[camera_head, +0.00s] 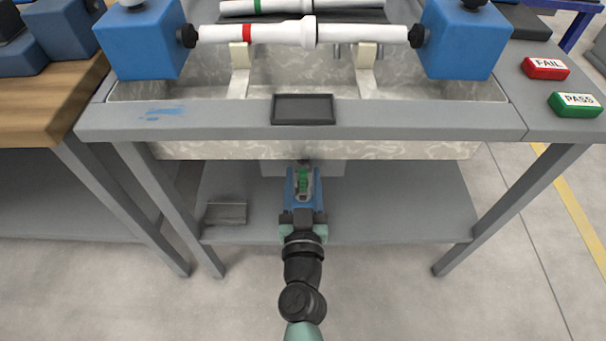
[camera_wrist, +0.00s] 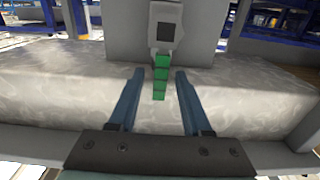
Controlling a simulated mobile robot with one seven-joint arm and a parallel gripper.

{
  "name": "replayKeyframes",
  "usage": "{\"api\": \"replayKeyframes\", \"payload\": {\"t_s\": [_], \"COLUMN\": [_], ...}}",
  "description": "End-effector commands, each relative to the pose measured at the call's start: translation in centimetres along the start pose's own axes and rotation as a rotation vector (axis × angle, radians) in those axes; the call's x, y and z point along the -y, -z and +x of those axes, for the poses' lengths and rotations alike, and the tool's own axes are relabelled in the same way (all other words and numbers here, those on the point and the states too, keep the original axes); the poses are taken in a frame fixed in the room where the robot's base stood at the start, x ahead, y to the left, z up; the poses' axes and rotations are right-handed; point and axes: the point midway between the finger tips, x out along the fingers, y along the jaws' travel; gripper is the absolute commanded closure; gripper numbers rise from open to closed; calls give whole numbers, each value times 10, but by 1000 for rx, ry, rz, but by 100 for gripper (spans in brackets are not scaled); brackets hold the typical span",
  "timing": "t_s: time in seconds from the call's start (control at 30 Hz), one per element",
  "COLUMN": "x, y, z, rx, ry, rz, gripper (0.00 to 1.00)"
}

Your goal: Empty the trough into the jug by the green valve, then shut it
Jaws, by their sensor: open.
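The green valve handle (camera_head: 303,182) shows in the head view below the trough's front wall. In the wrist view the handle (camera_wrist: 160,78) hangs from a grey valve body (camera_wrist: 165,28). My gripper (camera_head: 304,174) is open, one blue finger on each side of the handle. In the wrist view gaps show between the gripper (camera_wrist: 160,73) and the handle. The marbled trough (camera_head: 400,150) is set in the grey bench; its marbled side (camera_wrist: 240,105) fills much of the wrist view. I cannot make out a jug for certain.
Blue blocks (camera_head: 142,42) (camera_head: 462,42) flank a white pipe (camera_head: 275,33) over the trough. A grey bench rail (camera_head: 400,118) runs above my gripper. A flat grey item (camera_head: 226,213) lies on the lower shelf (camera_head: 400,215), which is otherwise largely clear. Bench legs (camera_head: 510,210) stand at the sides.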

Motion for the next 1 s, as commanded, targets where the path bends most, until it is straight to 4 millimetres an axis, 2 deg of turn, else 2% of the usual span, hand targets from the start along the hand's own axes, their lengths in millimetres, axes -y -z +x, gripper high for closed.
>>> {"api": "replayKeyframes", "payload": {"t_s": [0.13,0.4,0.67,1.0], "x": [0,0,0,0], "y": [0,0,0,0], "z": [7,7,7,7], "rx": [0,0,0,0], "ry": [0,0,0,0], "rz": [0,0,0,0], "gripper": [51,51,98,100]}}
